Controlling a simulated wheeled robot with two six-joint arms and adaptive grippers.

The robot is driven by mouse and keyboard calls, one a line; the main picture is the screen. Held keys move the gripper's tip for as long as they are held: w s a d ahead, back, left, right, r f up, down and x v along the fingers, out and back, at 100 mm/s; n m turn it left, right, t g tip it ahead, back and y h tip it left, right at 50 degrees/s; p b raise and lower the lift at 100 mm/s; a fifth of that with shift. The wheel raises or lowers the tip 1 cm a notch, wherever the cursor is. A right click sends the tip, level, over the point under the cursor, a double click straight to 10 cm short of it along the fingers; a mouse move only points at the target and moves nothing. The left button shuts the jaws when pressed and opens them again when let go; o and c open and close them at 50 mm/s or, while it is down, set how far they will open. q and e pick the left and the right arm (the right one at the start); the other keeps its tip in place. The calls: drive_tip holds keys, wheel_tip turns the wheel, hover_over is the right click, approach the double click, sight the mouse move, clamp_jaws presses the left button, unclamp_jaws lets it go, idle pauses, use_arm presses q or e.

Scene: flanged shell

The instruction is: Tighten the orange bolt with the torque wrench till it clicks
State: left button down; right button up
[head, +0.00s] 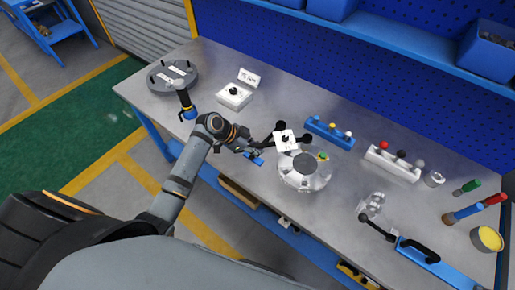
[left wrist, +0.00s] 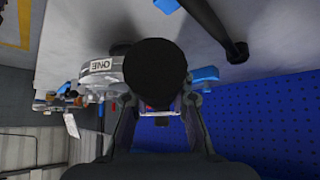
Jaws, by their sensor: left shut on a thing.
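My left gripper (head: 262,146) reaches over the bench from the left. It is shut on a dark tool whose round black end (left wrist: 160,72) fills the space between the fingers in the left wrist view. I cannot tell for sure that this is the torque wrench. The pale flanged shell (head: 303,178) stands on the bench just right of the gripper, with a dark grey round top. A small green and yellow part shows at the shell's upper right edge. I cannot make out the orange bolt. My right gripper is not in view.
A white square piece with a black knob (head: 285,141) shows behind the shell. A grey disc (head: 172,76) and a white box (head: 235,95) stand at the left. Blue (head: 330,134) and white (head: 392,163) racks stand behind. A blue holder (head: 440,265) lies front right.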

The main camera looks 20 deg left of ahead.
use_arm(q)
drive_tip(key=shift+w+r+p, duration=0.1)
drive_tip(key=shift+r+p, duration=2.35)
drive_tip(key=shift+r, duration=0.65)
drive_tip(key=shift+d, duration=0.1)
